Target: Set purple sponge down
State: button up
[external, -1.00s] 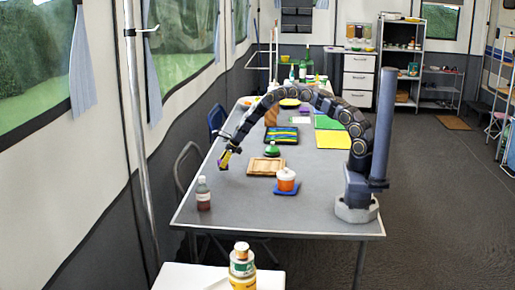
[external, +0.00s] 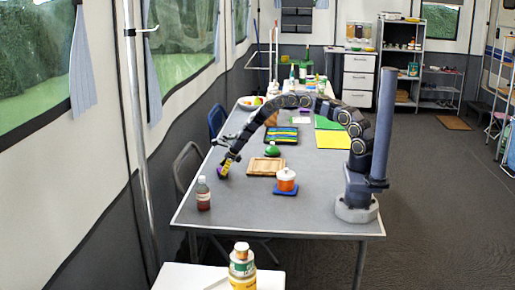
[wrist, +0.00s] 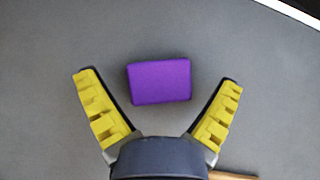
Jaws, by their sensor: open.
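The purple sponge (wrist: 160,81) lies on the bare grey tabletop, between my gripper's yellow-padded fingers in the wrist view. A gap shows on each side of it, so neither finger touches it. My gripper (wrist: 158,84) is open. In the external view my gripper (external: 227,164) points down near the table's left edge, with a small bit of the sponge (external: 221,172) showing at its tips.
A wooden board (external: 265,167) with a green item (external: 272,151) behind it is to the right. An orange-and-white pot (external: 286,180) sits on a blue mat (external: 285,190). A dark red bottle (external: 203,196) stands nearer the front. Table around the sponge is clear.

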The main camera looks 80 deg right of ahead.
jog(key=shift+r, duration=0.1)
jog(key=v, duration=1.2)
jog(key=s+a+r+n+g+y, duration=0.1)
jog(key=s+a+r+n, duration=0.35)
jog(key=a, duration=0.25)
jog(key=s+a+r+n+g, duration=0.1)
jog(key=s+a+r+n, duration=0.2)
jog(key=a+r+n, duration=0.3)
jog(key=s+a+r+n+g+y, duration=0.1)
jog(key=s+a+r+n+g, duration=0.2)
jog(key=a+n, duration=0.4)
jog(key=s+a+r+n+g+h, duration=0.1)
jog(key=s+a+r+n, duration=0.1)
jog(key=s+n, duration=0.3)
jog(key=s+a+r+n+h, duration=0.1)
jog(key=s+n, duration=0.5)
jog(key=s, duration=0.7)
jog(key=s+a+r+n+g+h, duration=0.1)
jog(key=s+a+r+n, duration=0.2)
jog(key=s+n, duration=0.2)
jog(key=s, duration=0.3)
jog(key=shift+s+a+g+h, duration=0.3)
jog(key=shift+s+a, duration=0.05)
jog(key=shift+s, duration=0.05)
jog(key=shift+f+n, duration=0.15)
jog(key=shift+n, duration=0.1)
